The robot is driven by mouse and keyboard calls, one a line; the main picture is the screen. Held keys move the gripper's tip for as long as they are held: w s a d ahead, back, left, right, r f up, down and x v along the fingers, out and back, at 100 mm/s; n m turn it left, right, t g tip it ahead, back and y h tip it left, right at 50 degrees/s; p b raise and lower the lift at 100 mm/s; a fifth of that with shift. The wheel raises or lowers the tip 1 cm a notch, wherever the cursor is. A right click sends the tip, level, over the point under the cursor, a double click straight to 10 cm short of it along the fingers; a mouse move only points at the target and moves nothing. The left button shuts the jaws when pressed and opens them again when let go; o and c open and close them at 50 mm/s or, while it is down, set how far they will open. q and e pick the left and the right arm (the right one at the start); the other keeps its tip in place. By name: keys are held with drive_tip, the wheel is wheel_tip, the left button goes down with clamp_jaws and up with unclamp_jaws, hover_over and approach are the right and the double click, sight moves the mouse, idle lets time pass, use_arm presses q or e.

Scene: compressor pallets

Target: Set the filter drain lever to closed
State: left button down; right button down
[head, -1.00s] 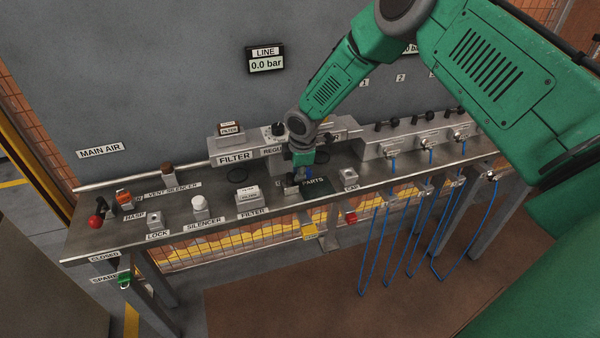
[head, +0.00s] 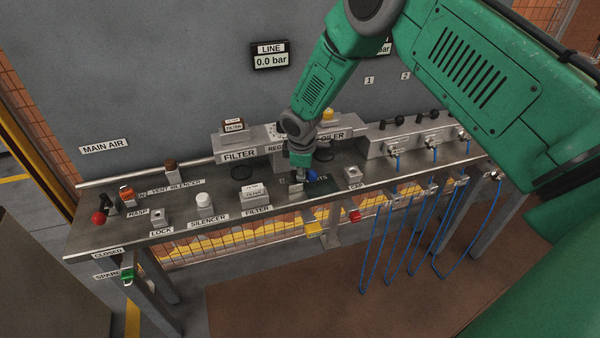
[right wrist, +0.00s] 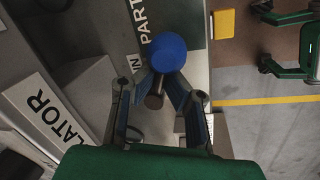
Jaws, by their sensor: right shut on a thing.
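The drain lever shows as a blue ball knob (right wrist: 168,53) on a dark stem in the right wrist view. The blue knob also shows in the head view (head: 312,174), at the near side of the regulator, beside the parts mat (head: 321,186). My right gripper (right wrist: 158,94) is shut on the lever; its fingers lie on both sides of the stem, with the knob beyond the tips. In the head view my right gripper (head: 300,172) reaches down from above and hides the lever's base. A label ending in "IN" is partly covered.
The filter block (head: 238,153) stands left behind the gripper. A white spare filter (head: 254,193), silencer (head: 203,201) and cap (head: 353,174) stand on the bench (head: 180,226). Blue hoses (head: 380,235) hang at the right. The line display (head: 270,56) reads 0.0 bar.

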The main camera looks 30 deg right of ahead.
drive_tip(key=m, duration=0.4)
drive_tip(key=s+m, duration=0.1)
drive_tip(key=shift+a+m+g+h+b, duration=0.25)
drive_tip(key=shift+m+g+h+b, duration=0.05)
drive_tip(key=shift+m+g+h, duration=0.1)
drive_tip(key=m, duration=0.2)
drive_tip(key=a+m+b, duration=0.1)
drive_tip(key=m, duration=0.1)
drive_tip(key=shift+s+f+g, duration=0.1)
drive_tip(key=shift+f+g, duration=0.05)
drive_tip(key=shift+g, duration=0.25)
drive_tip(key=shift+a+m+g+b, duration=0.15)
drive_tip(key=shift+a+m, duration=0.1)
drive_tip(key=shift+m, duration=0.5)
drive_tip(key=shift+a+m+g+b, duration=0.15)
drive_tip(key=shift+a+m, duration=0.05)
drive_tip(key=shift+m, duration=0.55)
drive_tip(key=shift+s+a+f, duration=0.1)
drive_tip(key=c, duration=1.4)
unclamp_jaws()
drive_tip(key=shift+c, duration=0.2)
drive_tip(key=shift+s+r, duration=0.1)
drive_tip(key=shift+r, duration=0.1)
